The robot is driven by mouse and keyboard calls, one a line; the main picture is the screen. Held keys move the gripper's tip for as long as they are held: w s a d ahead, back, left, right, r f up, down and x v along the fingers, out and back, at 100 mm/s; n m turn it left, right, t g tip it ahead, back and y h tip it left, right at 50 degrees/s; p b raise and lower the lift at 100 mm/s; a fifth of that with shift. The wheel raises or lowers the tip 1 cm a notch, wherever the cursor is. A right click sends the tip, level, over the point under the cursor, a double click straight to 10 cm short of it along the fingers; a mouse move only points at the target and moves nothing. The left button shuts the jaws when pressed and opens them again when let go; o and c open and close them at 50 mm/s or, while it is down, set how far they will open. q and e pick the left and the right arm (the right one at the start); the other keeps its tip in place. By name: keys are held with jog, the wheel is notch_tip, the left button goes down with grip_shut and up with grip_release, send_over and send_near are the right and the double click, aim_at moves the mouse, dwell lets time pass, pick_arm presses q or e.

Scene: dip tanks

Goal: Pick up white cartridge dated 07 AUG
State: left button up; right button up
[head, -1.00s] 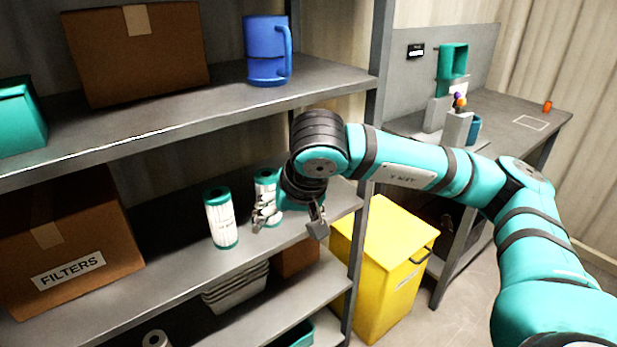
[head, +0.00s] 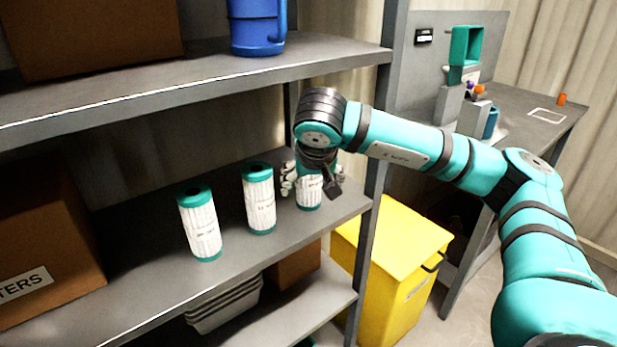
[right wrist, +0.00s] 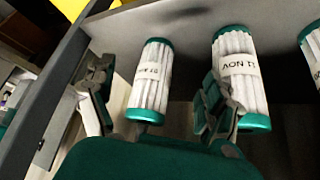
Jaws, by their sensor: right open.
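Three white pleated cartridges with green end caps stand upright on the middle shelf: a left one (head: 200,228), a middle one (head: 260,203) and a right one (head: 309,192). My right gripper (head: 313,183) is open, with its fingers on either side of the right cartridge. In the right wrist view that cartridge (right wrist: 152,80) stands between the open fingers (right wrist: 155,105), with gaps beside it; its upside-down label is too small to read surely. The middle cartridge (right wrist: 241,68) is just outside one finger, its upside-down label seeming to read 11 NOV. My left gripper is not in view.
A shelf post (head: 380,130) stands just right of my gripper, with a yellow bin (head: 395,260) beyond. A carton (head: 45,240) is at the left.

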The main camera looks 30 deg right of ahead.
aim_at(310, 178)
jog(key=shift+w+d, duration=0.3)
jog(key=shift+w, duration=0.3)
jog(key=shift+w+d, duration=0.3)
jog(key=shift+w, duration=0.3)
jog(key=shift+w+d+f, duration=0.1)
jog(key=shift+w+d, duration=0.25)
jog(key=shift+w, duration=0.2)
jog(key=w+f, duration=0.1)
jog(key=w+d+b, duration=0.1)
jog(key=w+d+f, duration=0.1)
jog(key=w, duration=0.1)
jog(key=shift+f, duration=0.35)
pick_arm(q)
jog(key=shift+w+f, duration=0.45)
pick_arm(e)
jog(key=shift+s+r, duration=0.1)
